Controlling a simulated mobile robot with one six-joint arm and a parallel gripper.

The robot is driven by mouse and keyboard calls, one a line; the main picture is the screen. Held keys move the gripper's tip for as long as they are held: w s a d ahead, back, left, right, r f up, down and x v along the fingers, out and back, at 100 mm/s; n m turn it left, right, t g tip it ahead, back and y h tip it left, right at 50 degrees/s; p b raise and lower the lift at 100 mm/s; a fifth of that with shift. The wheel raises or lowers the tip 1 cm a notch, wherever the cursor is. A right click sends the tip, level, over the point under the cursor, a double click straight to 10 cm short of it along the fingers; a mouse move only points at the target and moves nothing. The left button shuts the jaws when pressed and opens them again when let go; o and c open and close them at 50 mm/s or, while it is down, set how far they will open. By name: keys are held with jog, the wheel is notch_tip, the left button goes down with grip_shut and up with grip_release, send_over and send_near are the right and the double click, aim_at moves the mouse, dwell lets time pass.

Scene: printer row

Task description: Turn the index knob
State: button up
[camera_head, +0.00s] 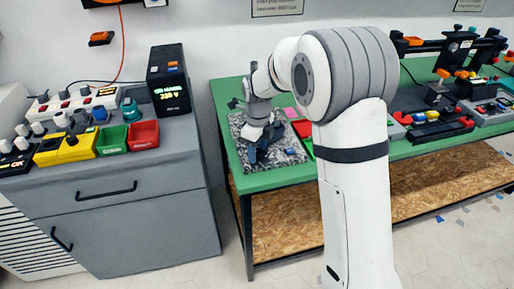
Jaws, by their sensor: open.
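My arm reaches over the green table (233,130), and my gripper (252,154) points down at the speckled grey mat (284,158) on the table's left end. The jaws are open; at this size I cannot tell whether anything is between them. I cannot tell for sure which part is the index knob. A yellow box with a dark knob (71,140) stands on the grey cabinet at the left, well apart from my gripper. My arm hides part of the table behind it.
Small red and green bins (143,135) and a dark box with a lit display (169,80) stand on the grey cabinet (150,215). Black printer-like machines (440,48) fill the table's right side. A pink pad (290,112) lies beside the mat.

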jog(key=shift+c, duration=0.5)
jog(key=c, duration=0.9)
jog(key=shift+n, duration=0.4)
